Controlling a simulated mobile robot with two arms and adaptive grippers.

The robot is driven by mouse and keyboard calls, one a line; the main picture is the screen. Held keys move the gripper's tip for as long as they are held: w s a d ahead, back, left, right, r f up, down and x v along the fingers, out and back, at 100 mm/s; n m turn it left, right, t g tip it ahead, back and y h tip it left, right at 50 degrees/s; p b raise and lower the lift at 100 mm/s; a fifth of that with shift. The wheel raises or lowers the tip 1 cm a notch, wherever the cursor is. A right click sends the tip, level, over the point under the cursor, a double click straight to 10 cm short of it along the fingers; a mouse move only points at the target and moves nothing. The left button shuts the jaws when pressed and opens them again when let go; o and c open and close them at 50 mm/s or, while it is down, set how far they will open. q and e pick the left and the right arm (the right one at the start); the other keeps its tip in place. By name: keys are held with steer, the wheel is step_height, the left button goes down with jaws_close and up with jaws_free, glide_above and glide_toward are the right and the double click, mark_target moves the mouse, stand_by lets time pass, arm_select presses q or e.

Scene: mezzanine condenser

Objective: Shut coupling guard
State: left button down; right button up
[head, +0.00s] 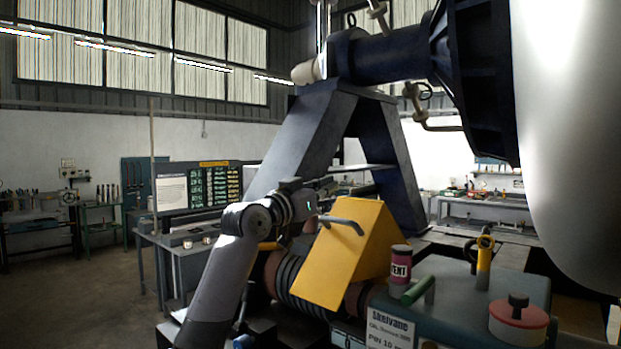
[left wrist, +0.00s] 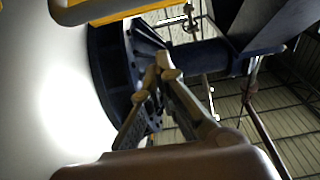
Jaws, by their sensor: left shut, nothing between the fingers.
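The coupling guard (head: 345,255) is a yellow, tent-shaped cover in the middle of the head view, with a grey bar handle (head: 341,223) on its sloping face. The ribbed coupling (head: 285,275) shows below and left of it; how far the guard is swung is hard to tell. My left gripper (head: 312,224) is beside the guard's upper left edge, close to the handle; I cannot tell whether they touch. In the left wrist view my left gripper (left wrist: 165,70) has its fingertips together with nothing between them. A yellow edge, likely the guard (left wrist: 120,10), shows there at the top left. My right gripper is not in view.
A pink can (head: 400,268) and a green-grey unit (head: 450,300) with a red-capped knob (head: 518,318) stand right of the guard. A dark A-frame support (head: 300,140) rises behind it, with a large pale vessel (head: 575,130) at right. Open floor lies at left.

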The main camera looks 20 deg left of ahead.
arm_select(q)
steer(key=f, duration=0.1)
steer(key=f+p, duration=0.1)
steer(key=s+f, duration=0.1)
steer(key=shift+a+f, duration=0.3)
steer(key=shift+f, duration=0.1)
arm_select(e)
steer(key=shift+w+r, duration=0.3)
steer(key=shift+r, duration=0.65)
arm_select(q)
steer(key=shift+d, duration=0.15)
